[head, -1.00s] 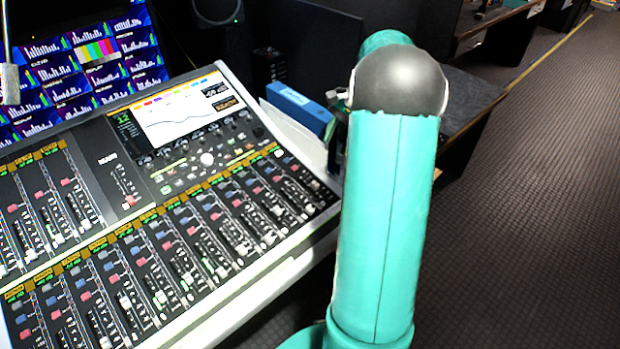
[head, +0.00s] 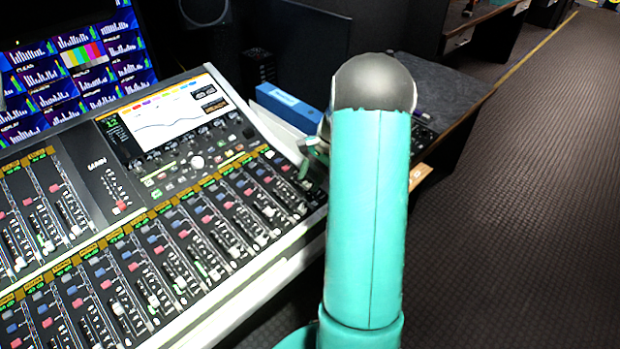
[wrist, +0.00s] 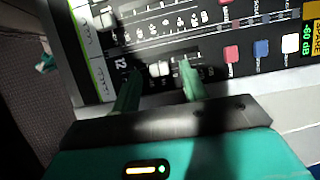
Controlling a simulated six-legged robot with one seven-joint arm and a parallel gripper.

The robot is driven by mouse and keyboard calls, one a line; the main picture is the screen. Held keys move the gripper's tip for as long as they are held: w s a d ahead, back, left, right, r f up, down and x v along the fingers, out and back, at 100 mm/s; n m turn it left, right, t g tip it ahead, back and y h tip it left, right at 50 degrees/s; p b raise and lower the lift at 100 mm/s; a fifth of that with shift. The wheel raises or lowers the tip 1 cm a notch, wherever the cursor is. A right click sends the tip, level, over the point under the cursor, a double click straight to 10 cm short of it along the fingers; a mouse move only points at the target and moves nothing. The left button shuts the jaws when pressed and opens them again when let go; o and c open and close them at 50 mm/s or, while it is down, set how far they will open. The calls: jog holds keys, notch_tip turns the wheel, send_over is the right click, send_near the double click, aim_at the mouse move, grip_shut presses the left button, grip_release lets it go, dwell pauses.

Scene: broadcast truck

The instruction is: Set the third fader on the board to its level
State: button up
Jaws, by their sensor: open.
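The board (head: 85,165) is a sloped mixing console with rows of faders at the left in the head view. In the head view my gripper (head: 305,168) is mostly hidden behind my arm, at the board's right edge. In the wrist view my gripper (wrist: 160,72) is open, its two green fingers pointing at the board's face. A white fader cap (wrist: 158,69) shows between the fingertips; I cannot tell whether they touch it. Another white cap (wrist: 104,17) sits farther up at the left. I cannot tell which fader is the third.
Red, blue and white buttons (wrist: 261,48) and a "-60 dB" display (wrist: 307,32) lie right of the fingers. A blue box (head: 290,105) stands behind the board. A dark desk (head: 445,90) is beyond my arm. The floor (head: 530,200) at right is clear.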

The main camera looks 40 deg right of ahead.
aim_at(313, 197)
jog(key=shift+a+f, duration=0.1)
jog(key=shift+f, duration=0.15)
grip_shut()
jog(key=shift+s+f, duration=0.2)
jog(key=shift+s, duration=1.65)
grip_release()
